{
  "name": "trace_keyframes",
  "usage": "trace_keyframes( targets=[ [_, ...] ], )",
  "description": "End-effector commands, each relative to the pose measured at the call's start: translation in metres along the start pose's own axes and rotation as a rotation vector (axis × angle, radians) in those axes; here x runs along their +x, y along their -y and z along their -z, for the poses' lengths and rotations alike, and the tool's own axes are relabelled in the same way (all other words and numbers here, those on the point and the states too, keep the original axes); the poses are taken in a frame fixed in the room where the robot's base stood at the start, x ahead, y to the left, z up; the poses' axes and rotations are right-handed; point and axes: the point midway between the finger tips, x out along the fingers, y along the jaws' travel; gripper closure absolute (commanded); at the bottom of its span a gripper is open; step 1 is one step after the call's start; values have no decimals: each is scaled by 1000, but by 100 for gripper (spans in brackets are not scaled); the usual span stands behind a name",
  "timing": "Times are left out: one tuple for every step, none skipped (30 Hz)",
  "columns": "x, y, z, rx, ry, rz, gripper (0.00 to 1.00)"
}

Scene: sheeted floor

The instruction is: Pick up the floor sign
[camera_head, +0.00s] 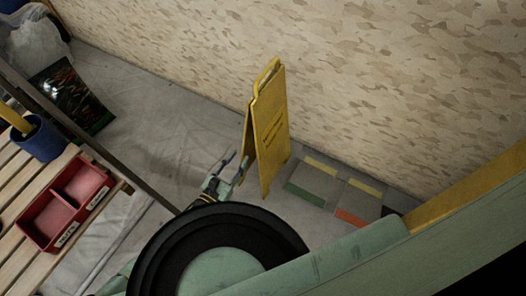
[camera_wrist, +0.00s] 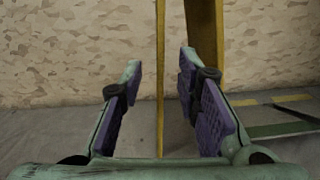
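The yellow floor sign (camera_head: 268,125) stands upright and folded out in an A-shape on the sheeted floor, close to the wall. My gripper (camera_head: 232,167) is low at the sign's left side, with its fingers pointing toward it. In the wrist view my gripper (camera_wrist: 160,72) is open, its two purple-padded fingers apart. The sign's thin yellow edge (camera_wrist: 160,35) shows in the gap between the fingers. Its wider yellow panel (camera_wrist: 206,35) shows behind the right finger, which hides part of it. I cannot tell whether a finger touches the sign.
Two flat grey pieces with coloured strips (camera_head: 318,180) lie on the floor right of the sign. A slatted wooden table (camera_head: 20,165) at left bears a red divided bin (camera_head: 45,215) and a blue pot (camera_head: 40,140). A dark bag (camera_head: 70,95) is behind. Floor left of the sign is clear.

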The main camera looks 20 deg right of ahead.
Motion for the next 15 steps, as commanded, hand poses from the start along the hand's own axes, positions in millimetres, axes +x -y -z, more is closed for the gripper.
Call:
trace_keyframes(
  targets=[
    [10, 0, -1, -1, 4, -1, 70],
    [15, 0, -1, -1, 5, -2, 70],
    [21, 0, -1, -1, 5, -2, 70],
    [25, 0, -1, -1, 4, -3, 70],
    [28, 0, -2, -1, 4, -3, 70],
    [32, 0, -2, -1, 4, -3, 70],
    [34, 0, -2, -1, 4, -3, 70],
    [35, 0, -2, 0, 3, -3, 70],
    [38, -1, -2, 0, 3, -4, 70],
    [40, 0, -3, 0, 3, -4, 70],
    [43, 0, -4, -1, 5, -4, 70],
    [48, 0, -5, -2, 6, -4, 70],
    [53, 0, -6, -2, 5, -5, 70],
    [58, 1, -7, -1, 7, -5, 70],
    [64, 1, -8, -2, 6, -5, 70]
  ],
)
